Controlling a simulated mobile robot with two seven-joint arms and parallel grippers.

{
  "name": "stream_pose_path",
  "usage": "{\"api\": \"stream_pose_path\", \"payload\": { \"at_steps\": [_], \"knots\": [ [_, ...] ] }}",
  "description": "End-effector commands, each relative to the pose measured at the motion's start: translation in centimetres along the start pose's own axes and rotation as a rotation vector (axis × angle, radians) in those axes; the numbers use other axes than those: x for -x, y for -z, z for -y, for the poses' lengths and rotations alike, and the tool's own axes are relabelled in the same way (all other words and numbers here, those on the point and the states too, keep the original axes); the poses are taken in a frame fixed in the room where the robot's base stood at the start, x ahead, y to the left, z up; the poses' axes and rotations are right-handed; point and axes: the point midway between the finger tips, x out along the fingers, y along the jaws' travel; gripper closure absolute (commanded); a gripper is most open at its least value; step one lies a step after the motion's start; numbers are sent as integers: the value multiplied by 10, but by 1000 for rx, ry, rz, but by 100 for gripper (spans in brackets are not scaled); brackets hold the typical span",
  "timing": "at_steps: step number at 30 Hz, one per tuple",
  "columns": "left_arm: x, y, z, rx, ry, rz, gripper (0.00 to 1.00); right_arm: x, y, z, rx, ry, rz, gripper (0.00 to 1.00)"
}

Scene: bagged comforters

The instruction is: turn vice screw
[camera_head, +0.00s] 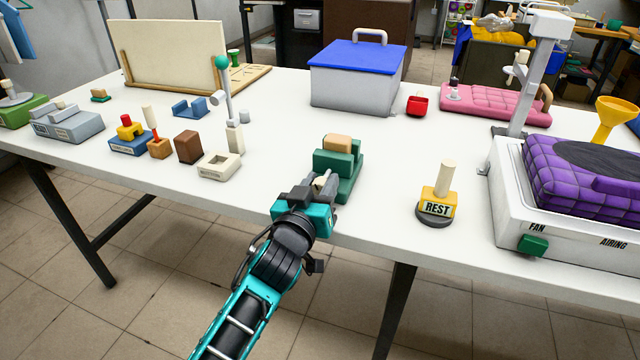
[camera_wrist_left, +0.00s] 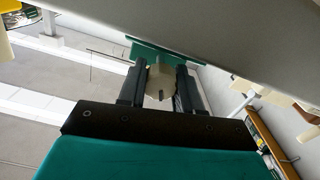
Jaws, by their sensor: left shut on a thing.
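A green vice (camera_head: 343,172) stands near the front edge of the white table, with a tan wooden block (camera_head: 338,143) at its top between the jaws. My left gripper (camera_head: 322,186) reaches in from the front edge and is shut on the vice screw's end. In the left wrist view the two dark fingers of the gripper (camera_wrist_left: 160,88) sit on either side of a pale, notched screw knob (camera_wrist_left: 159,80). Part of the green vice (camera_wrist_left: 150,52) shows behind it. The screw's shaft is mostly hidden by the gripper. My right gripper is not in view.
A yellow REST stand (camera_head: 437,203) with a peg is right of the vice. A white fan unit (camera_head: 515,190) with a purple quilted bag (camera_head: 585,185) stands farther right. A cream socket block (camera_head: 218,166) and brown block (camera_head: 188,147) lie left. A blue-lidded box (camera_head: 355,90) is behind.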

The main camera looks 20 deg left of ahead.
Motion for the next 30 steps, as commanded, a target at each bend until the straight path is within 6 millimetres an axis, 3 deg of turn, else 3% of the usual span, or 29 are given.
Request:
{"api": "stream_pose_path", "payload": {
  "at_steps": [5, 10, 21, 22, 30],
  "knots": [
    [0, 3, -1, -179, 1, 1, 97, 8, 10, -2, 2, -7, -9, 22],
    [0, 2, -1, -331, 1, 0, 97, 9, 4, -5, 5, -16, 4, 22],
    [0, 1, -1, -370, 1, -3, 97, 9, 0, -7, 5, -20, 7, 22],
    [0, 2, -1, -369, 1, -4, 64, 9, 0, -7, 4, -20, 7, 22],
    [0, 1, -1, -368, 1, -2, 41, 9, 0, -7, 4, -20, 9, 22]
  ]
}}
